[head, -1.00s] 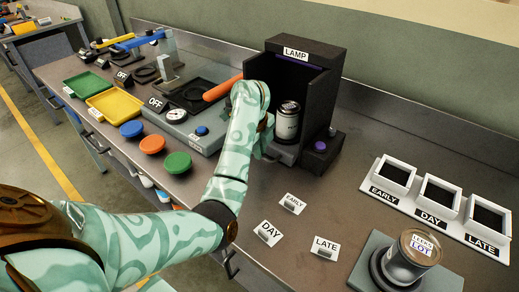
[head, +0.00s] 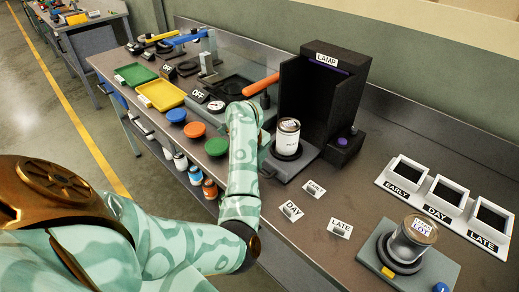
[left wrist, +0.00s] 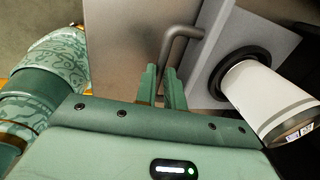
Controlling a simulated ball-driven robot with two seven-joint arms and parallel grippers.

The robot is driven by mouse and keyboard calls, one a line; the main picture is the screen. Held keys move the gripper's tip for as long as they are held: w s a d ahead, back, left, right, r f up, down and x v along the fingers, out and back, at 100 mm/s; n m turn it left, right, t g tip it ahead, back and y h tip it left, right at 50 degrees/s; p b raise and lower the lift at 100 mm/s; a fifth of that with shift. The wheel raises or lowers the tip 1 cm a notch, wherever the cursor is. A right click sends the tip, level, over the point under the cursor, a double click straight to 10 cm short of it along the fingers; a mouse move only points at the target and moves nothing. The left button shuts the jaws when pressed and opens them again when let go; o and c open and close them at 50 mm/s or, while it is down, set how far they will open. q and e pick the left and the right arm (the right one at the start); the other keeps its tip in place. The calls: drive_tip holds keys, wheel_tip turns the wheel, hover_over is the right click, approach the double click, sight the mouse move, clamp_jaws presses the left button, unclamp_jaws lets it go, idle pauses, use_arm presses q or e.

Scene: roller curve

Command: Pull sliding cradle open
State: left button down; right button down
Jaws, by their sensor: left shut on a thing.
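The sliding cradle (head: 306,157) is a grey plate that stands out in front of the black lamp box (head: 322,95). A white can with a dark top (head: 288,138) stands upright in its black ring; it also shows in the left wrist view (left wrist: 265,98). The cradle's grey bar handle (left wrist: 183,34) is at its front edge. My left gripper (left wrist: 165,75) is shut on this handle, with its two green fingers close together. In the head view my left arm hides most of the gripper. My right gripper is in neither view.
An orange handle (head: 261,84) and a gauge stand left of the lamp box. EARLY, DAY and LATE tags (head: 340,228) lie in front of the cradle. A jar on a stand (head: 412,240) and a three-bin tray (head: 446,204) are at right.

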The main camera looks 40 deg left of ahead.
use_arm(q)
drive_tip(key=shift+s, duration=0.2)
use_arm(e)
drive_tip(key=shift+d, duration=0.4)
use_arm(q)
drive_tip(key=c, duration=1.5)
unclamp_jaws()
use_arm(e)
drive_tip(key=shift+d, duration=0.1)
